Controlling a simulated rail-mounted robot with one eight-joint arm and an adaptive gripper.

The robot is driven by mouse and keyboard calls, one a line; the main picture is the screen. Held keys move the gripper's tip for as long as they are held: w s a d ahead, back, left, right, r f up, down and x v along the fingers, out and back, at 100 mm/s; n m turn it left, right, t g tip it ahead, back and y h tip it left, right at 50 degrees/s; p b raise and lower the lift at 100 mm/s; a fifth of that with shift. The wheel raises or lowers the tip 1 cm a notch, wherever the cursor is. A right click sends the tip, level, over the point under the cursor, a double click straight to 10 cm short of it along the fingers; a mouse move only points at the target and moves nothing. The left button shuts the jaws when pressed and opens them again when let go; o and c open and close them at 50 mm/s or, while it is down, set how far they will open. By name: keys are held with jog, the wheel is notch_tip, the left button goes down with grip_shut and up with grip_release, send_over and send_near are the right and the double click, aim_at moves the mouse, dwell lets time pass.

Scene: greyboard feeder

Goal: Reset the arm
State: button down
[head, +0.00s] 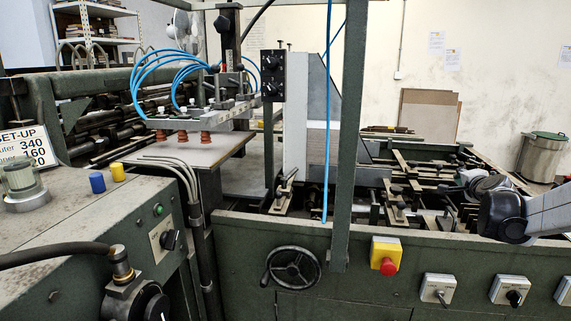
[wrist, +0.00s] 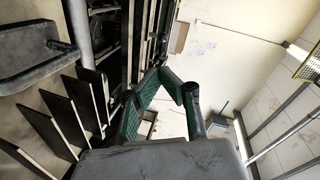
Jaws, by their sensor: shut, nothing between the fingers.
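My gripper (wrist: 166,76) shows in the wrist view. Its two dark fingers with green pads lean together at the tips, shut and with nothing between them. In the head view my arm (head: 510,215) reaches in from the right edge, above the right part of the green machine (head: 240,240). The gripper's fingers cannot be made out clearly there. The wrist view is tilted, with dark bars and plates on its left and floor and wall beyond the fingers.
A row of suction cups (head: 183,137) hangs over a grey board (head: 190,152). A green upright post (head: 349,150) stands mid-view. A red stop button (head: 388,266) and a handwheel (head: 292,267) sit on the front. A metal bin (head: 540,158) stands at the back right.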

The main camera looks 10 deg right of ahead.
jog(key=s+a+n+g+y, duration=0.1)
jog(key=s+a+n+y, duration=0.2)
jog(key=a, duration=0.7)
jog(key=s+a+n+g+y, duration=0.1)
jog(key=s+a+n, duration=0.4)
jog(key=a, duration=0.5)
jog(key=s+a+n+g+y, duration=0.15)
jog(key=s+a, duration=0.35)
jog(key=a, duration=0.5)
jog(key=s+a+f+n+g, duration=0.1)
jog(key=s+a+f+n, duration=0.2)
jog(key=s, duration=0.4)
jog(key=s+a+f+n+g, duration=0.1)
jog(key=s+a+f+n, duration=0.1)
jog(key=s, duration=0.6)
jog(key=s+a+f+n+g, duration=0.2)
jog(key=s+a+f+n, duration=0.1)
jog(key=s+a, duration=0.3)
jog(key=shift+s+a+f+n, duration=0.25)
jog(key=shift+s+f+n, duration=0.1)
jog(key=shift+s+f, duration=0.4)
jog(key=shift+r, duration=0.1)
